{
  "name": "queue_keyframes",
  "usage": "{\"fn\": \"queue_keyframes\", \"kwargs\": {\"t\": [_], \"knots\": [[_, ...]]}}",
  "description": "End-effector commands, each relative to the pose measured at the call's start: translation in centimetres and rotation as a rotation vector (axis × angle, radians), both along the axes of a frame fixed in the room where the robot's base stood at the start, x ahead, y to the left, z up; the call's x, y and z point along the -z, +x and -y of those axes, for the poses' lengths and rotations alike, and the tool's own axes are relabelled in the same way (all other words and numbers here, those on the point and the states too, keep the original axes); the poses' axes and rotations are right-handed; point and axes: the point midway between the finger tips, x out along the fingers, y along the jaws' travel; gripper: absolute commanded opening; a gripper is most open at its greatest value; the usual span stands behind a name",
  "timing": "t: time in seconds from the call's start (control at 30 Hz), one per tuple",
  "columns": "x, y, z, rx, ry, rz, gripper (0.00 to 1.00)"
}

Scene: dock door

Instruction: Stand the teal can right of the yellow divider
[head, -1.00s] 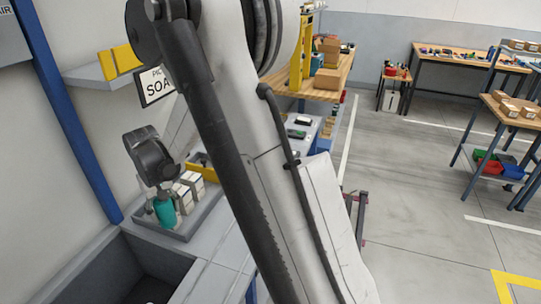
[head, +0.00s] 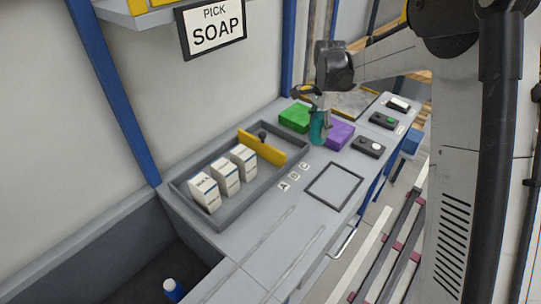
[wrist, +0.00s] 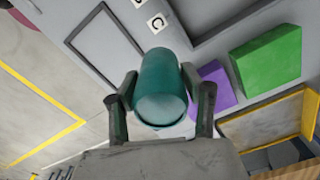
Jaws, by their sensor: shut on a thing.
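The teal can (head: 318,130) is in my gripper (head: 316,102), past the tray's right end and in front of the green and purple blocks. In the wrist view, the fingers of my gripper (wrist: 161,103) close on both sides of the can (wrist: 163,80). I cannot tell whether the can's base touches the counter. The yellow divider (head: 261,147) stands across the grey tray (head: 231,207), to the left of the can. Several white cartons (head: 226,176) stand in the tray left of the divider.
The green block (head: 295,117) and purple block (head: 339,134) sit close to the can. A small dark round-topped object (head: 262,134) shows behind the divider. A black outlined square (head: 333,187) on the counter is empty. A dark bin (head: 133,258) lies at lower left.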

Motion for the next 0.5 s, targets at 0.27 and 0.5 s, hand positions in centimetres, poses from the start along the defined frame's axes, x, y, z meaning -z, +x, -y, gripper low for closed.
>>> {"fn": "queue_keyframes", "kwargs": {"t": [0.27, 0.5], "knots": [[0.9, 3.1, -4.8, 0.464, 0.0, 0.0, 0.08], [1.0, 4.8, -8.3, 0.811, 0.0, 0.0, 0.08]]}}
